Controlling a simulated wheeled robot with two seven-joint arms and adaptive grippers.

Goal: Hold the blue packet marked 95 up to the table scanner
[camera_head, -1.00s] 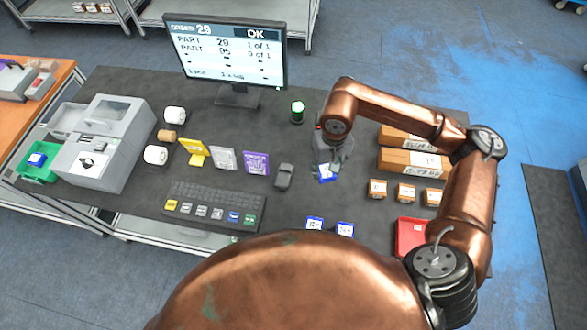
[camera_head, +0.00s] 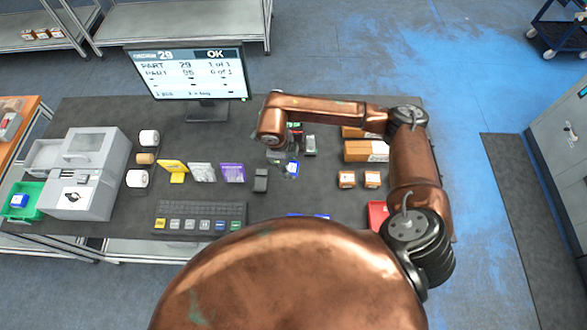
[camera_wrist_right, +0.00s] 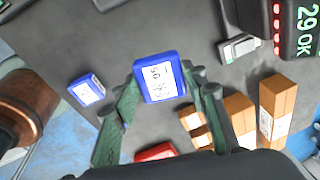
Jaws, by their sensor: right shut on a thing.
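My right gripper (camera_head: 284,160) is shut on a blue packet (camera_head: 292,170). In the right wrist view the packet (camera_wrist_right: 160,78) sits between both fingers (camera_wrist_right: 162,100), its white label facing the camera, turned, and looking like 95. The table scanner is the dark device (camera_wrist_right: 290,28) with red windows and a green "29 OK" display at the top right of the wrist view. In the head view only a green-lit part of it (camera_head: 295,127) shows beyond the gripper, partly behind my arm. The packet is apart from the scanner. My left gripper is not in view.
A grey device (camera_head: 310,145) lies right of the gripper. Another blue packet (camera_wrist_right: 87,90) lies on the table.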

